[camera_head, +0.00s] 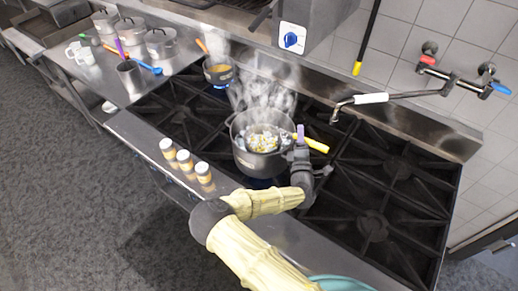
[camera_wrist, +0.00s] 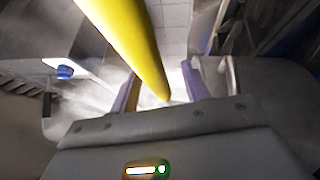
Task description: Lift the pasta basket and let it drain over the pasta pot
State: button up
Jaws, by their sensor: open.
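The dark pasta pot (camera_head: 258,163) stands on the stove, steaming, over a blue flame. The pasta basket sits inside it with pale pasta in it, and its yellow handle (camera_head: 316,145) sticks out to the right over the rim. My gripper (camera_head: 300,136) is at the pot's right rim, close beside the handle. In the wrist view the yellow handle (camera_wrist: 132,45) runs down between the two purple fingers of my open gripper (camera_wrist: 160,78), with gaps on both sides. Most of the basket is hidden by the pot and steam.
A smaller pot (camera_head: 219,73) steams on a lit burner behind. A faucet (camera_head: 372,98) reaches over the stove from the right. Several jars (camera_head: 186,162) stand on the front ledge. Lidded pots (camera_head: 160,42) and utensils are on the left counter. The right burners (camera_head: 385,200) are clear.

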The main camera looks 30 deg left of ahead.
jog(key=shift+c, duration=0.5)
grip_shut()
jog(key=shift+r, duration=0.1)
notch_tip(320, 180, up, 18)
jog(key=b, duration=0.6)
dwell(0.7)
